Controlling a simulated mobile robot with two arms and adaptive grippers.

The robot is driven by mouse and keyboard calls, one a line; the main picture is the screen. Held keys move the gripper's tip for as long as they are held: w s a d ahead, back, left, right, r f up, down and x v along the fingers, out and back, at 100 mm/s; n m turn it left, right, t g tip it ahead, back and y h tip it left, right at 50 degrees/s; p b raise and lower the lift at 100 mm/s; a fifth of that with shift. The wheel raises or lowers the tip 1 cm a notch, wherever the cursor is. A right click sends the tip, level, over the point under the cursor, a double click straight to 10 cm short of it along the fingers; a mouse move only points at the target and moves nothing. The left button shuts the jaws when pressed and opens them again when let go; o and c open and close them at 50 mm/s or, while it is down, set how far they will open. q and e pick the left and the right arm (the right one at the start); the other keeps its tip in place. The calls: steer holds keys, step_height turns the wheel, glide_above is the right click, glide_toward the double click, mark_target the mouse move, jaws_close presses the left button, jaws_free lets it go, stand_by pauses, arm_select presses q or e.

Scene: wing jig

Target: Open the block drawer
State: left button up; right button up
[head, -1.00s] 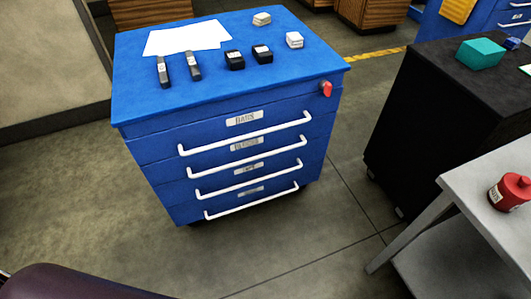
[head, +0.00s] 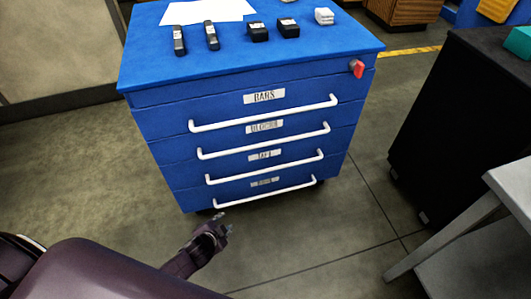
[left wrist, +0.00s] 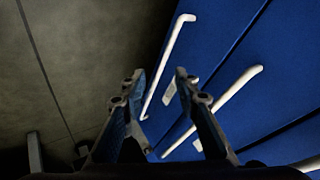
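The blue drawer cabinet (head: 150,120) stands ahead of me with several drawers, all shut. The block drawer (head: 225,134) is the second from the top, under the one labelled BARS; its white handle (head: 265,141) runs across its front. My left gripper (head: 222,222) is low in front of the cabinet, below the bottom handle in the head view. In the left wrist view the left gripper (left wrist: 158,75) has its fingers apart with nothing between the tips; white handles and blue drawer fronts lie beyond. My right gripper is not in view.
Black bars (head: 179,40), black blocks (head: 258,32), a white block (head: 324,16) and paper (head: 208,11) lie on the cabinet top. A red lock (head: 357,69) sits at its upper right corner. A black cabinet (head: 460,110) and grey table (head: 470,245) stand right; floor between is clear.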

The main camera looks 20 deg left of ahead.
arm_select(q)
steer(key=w+r+m+t+b, duration=0.35)
steer(key=w+r, duration=0.25)
steer(key=w, duration=0.3)
steer(key=m+t+h+b, duration=0.4)
steer(key=m+b, duration=0.2)
steer(key=m, duration=0.1)
glide_toward(265, 144)
steer(key=w+f, duration=0.1)
steer(key=w, duration=0.2)
steer(key=x, duration=0.6)
steer(key=shift+w+d+f, duration=0.1)
steer(key=shift+w+d, duration=0.05)
steer(key=shift+w, duration=0.05)
steer(key=shift+w+d, duration=0.1)
steer(key=shift+w, duration=0.4)
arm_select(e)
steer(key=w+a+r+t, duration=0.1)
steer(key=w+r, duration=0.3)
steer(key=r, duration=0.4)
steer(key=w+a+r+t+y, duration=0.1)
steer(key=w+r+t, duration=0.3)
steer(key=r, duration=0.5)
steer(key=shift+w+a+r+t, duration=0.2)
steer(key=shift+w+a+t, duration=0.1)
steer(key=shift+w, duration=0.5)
arm_select(q)
jaws_close()
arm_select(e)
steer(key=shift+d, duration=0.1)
